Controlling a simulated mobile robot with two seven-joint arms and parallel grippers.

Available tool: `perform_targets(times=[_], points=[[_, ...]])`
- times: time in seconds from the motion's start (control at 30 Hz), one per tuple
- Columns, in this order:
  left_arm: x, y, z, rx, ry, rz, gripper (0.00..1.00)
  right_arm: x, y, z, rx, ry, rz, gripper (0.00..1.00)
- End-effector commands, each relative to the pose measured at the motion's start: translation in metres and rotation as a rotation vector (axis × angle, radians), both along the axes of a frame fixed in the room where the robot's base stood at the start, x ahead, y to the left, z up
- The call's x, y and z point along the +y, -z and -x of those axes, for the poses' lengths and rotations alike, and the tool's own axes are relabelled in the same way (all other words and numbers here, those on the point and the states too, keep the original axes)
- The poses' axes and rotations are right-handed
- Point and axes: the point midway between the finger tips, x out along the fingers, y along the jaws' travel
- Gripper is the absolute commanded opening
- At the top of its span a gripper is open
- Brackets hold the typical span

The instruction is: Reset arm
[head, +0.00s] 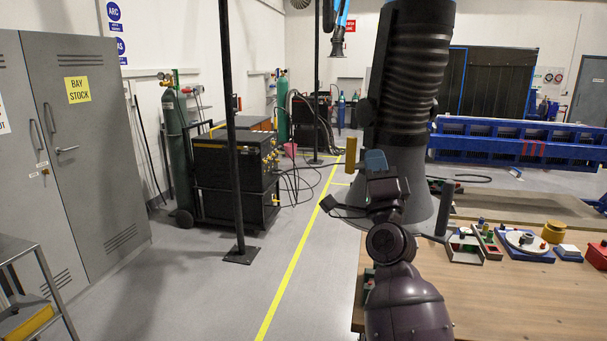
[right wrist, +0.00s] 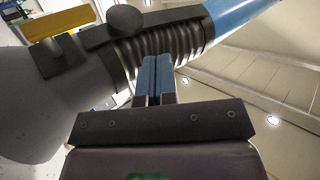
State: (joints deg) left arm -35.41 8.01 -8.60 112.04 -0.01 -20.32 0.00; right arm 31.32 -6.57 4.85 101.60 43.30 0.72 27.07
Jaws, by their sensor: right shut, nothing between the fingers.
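My right arm reaches up from the bottom middle of the head view. Its gripper (head: 376,161) has blue fingertips and is raised in front of the grey hood of a black corrugated extraction duct (head: 408,75). In the right wrist view the two fingers (right wrist: 157,75) are together and empty, with the duct behind them; I cannot tell whether they touch it. A rotary jig with a white round plate (head: 524,241) on a blue base sits on the wooden bench at right. My left gripper is not in view.
The wooden bench (head: 500,300) also holds open trays (head: 464,246), a yellow cylinder (head: 554,231) and small coloured parts. A dark post (head: 233,130) stands left of my arm. The floor between is clear.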

Motion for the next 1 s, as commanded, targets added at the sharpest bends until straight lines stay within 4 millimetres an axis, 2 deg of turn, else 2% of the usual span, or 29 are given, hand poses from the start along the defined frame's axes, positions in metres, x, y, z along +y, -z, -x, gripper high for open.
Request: perform_targets(times=[0.13, 0.27, 0.37, 0.57, 0.6, 0.77, 1.0], points=[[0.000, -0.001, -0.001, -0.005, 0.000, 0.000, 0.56, 0.005, 0.023, 0.005, 0.047, 0.115, 0.245, 0.00], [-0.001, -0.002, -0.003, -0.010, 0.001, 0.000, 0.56, 0.002, 0.063, 0.011, 0.115, 0.210, 0.456, 0.00], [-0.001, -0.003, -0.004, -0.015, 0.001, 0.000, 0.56, -0.004, 0.100, 0.018, 0.178, 0.270, 0.607, 0.00], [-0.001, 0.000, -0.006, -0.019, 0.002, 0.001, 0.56, -0.025, 0.198, 0.047, 0.338, 0.364, 0.930, 0.00], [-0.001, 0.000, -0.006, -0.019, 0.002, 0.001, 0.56, -0.030, 0.219, 0.056, 0.373, 0.375, 0.993, 0.00], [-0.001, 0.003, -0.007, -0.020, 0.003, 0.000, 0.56, -0.051, 0.299, 0.097, 0.509, 0.393, 1.213, 0.00], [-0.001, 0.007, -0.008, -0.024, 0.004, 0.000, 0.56, -0.080, 0.404, 0.180, 0.701, 0.347, 1.436, 0.00]])
